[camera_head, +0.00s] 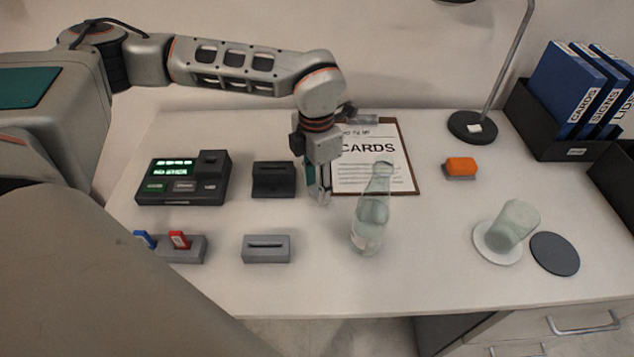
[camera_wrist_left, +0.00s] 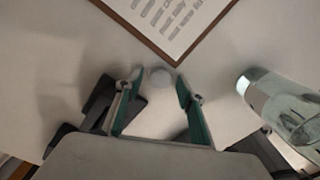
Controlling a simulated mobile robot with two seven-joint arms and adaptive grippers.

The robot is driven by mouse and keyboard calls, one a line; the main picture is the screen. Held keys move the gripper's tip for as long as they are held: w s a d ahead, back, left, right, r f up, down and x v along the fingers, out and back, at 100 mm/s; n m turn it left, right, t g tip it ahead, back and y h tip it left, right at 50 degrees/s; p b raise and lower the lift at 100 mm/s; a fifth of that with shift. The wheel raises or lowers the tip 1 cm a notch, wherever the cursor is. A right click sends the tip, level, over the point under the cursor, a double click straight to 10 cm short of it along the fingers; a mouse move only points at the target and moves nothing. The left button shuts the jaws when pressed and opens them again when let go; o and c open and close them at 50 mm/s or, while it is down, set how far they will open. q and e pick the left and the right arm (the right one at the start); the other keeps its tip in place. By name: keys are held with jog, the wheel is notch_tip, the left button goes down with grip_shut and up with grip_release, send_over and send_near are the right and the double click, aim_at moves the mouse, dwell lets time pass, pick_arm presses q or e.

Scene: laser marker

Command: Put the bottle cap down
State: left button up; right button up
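The bottle cap (camera_wrist_left: 160,77) is a small pale round disc between the tips of my left gripper (camera_wrist_left: 159,82) in the left wrist view. The fingers stand partly apart with the cap between them and appear closed on its sides. In the head view the left gripper (camera_head: 319,198) points down, low over the white table just left of the bottle; the cap is hard to make out there. The clear glass bottle (camera_head: 368,235) stands upright and also shows in the left wrist view (camera_wrist_left: 285,105). My right gripper is out of view.
A clipboard (camera_head: 402,160) lies behind the gripper. A black holder (camera_head: 272,180) and a grey slotted block (camera_head: 267,250) are to its left. An orange block (camera_head: 460,167), a tilted glass (camera_head: 514,222) and a dark coaster (camera_head: 555,254) are to the right. Front middle table is clear.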

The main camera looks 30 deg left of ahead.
aim_at(317, 189)
pick_arm(q)
notch_tip(317, 189, up, 5)
jog(key=shift+w+r+p, duration=0.1)
jog(key=shift+w+p, duration=0.05)
jog(key=shift+p, duration=0.3)
notch_tip(317, 189, up, 8)
jog(key=p, duration=0.1)
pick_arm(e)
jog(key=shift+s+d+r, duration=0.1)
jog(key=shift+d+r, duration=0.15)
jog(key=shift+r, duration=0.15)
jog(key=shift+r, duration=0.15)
